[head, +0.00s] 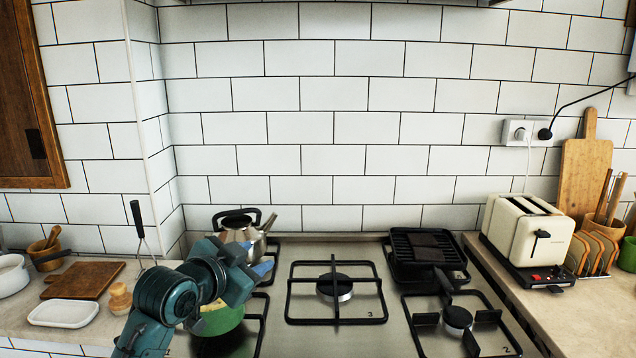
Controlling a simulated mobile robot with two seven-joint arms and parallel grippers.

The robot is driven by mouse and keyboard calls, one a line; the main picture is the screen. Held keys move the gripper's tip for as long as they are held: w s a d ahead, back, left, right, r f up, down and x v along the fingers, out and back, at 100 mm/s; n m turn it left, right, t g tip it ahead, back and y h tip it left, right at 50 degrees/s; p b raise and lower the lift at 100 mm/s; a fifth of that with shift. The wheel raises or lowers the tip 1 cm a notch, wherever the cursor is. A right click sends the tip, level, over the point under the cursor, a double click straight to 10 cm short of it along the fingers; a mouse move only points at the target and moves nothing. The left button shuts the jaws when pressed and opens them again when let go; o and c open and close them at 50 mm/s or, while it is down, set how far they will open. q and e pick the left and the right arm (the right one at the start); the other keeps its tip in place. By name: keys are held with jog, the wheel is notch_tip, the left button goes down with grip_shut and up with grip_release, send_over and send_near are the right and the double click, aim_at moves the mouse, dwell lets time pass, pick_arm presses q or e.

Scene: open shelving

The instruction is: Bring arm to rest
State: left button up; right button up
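My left arm comes in from the lower left, and its teal gripper (263,268) is over the left side of the stove, in front of the metal kettle (243,236). Its blue-tipped fingers point to the right and are seen from the side and close together, so I cannot tell whether they are open or shut. No held object shows at the fingers. A green pot (222,320) sits on the front left burner, below the gripper and partly hidden by my arm. My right gripper is not in view.
The gas stove (330,340) has an empty middle burner (335,288) and an empty front right burner (457,318). A black grill pan (425,250) is at the back right. A cream toaster (527,235) stands right; a cutting board (85,280) and white dish (63,313) lie left.

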pick_arm(q)
jog(key=s+f+n+y, duration=0.15)
jog(key=s+f, duration=0.35)
jog(key=f, duration=0.7)
jog(key=s+a+f+n+g, duration=0.1)
jog(key=s+f+n, duration=0.1)
jog(key=s+f, duration=0.7)
jog(key=s+a+f+n+g, duration=0.1)
jog(key=s+f+n, duration=0.2)
jog(key=s+f, duration=0.7)
jog(key=s+y, duration=0.1)
jog(key=s, duration=0.4)
jog(key=shift+s+a+f+g, duration=0.15)
jog(key=shift+a+f+g, duration=0.1)
jog(key=shift+g, duration=0.15)
